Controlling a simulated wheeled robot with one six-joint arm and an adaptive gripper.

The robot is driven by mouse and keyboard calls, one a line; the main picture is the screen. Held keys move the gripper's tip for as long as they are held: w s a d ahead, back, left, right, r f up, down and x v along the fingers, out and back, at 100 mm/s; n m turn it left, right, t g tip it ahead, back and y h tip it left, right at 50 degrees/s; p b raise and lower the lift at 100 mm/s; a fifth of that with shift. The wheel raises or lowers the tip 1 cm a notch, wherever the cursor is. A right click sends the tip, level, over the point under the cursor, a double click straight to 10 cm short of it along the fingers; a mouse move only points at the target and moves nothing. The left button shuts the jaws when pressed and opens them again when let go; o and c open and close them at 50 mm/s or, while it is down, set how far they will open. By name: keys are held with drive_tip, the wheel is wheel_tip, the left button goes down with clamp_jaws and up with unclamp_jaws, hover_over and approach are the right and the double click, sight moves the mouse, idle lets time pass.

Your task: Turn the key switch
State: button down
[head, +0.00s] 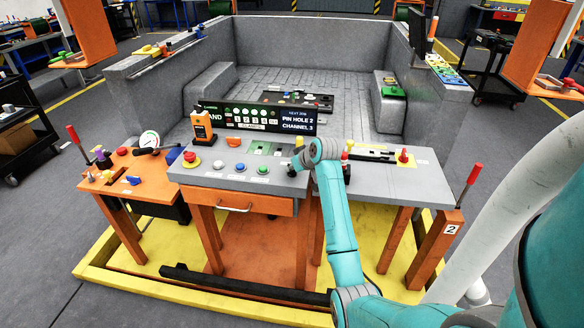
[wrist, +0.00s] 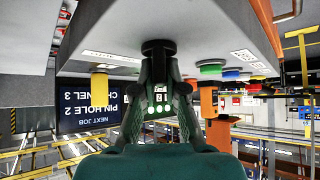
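A black knob-like switch (wrist: 158,48) stands on the grey panel of the middle desk in the wrist view, which is upside down. I take it for the key switch, but no key shape can be made out. My gripper (wrist: 159,72) reaches it with both dark fingers drawn in, one on each side of its narrow part, apparently touching. In the head view my gripper (head: 297,166) is at the right end of the middle panel, low over a small black piece (head: 291,172). My teal arm comes in from the lower right and hides part of the desk there.
A green button (head: 263,169), a blue button (head: 239,166) and a red mushroom button (head: 190,158) sit left of my gripper. A yellow-topped control (head: 299,142) is close behind it. A display (head: 297,120) stands behind. The right desk (head: 386,178) has a red knob (head: 404,156).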

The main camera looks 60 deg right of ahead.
idle(0.4)
drive_tip(key=m+g+h, duration=0.2)
drive_tip(key=m+h, duration=0.1)
drive_tip(key=m, duration=0.1)
drive_tip(key=m+g+h, duration=0.1)
drive_tip(key=m, duration=0.1)
drive_tip(key=m+g+h, duration=0.1)
drive_tip(key=m+g, duration=0.1)
drive_tip(key=m, duration=0.1)
drive_tip(key=m+g, duration=0.3)
drive_tip(key=m, duration=0.1)
drive_tip(key=shift+g+h, duration=0.3)
drive_tip(key=shift+m+g, duration=1.6)
drive_tip(key=shift+m, duration=0.8)
drive_tip(key=shift+f+y, duration=0.1)
drive_tip(key=shift+y, duration=0.3)
drive_tip(key=c, duration=1.2)
unclamp_jaws()
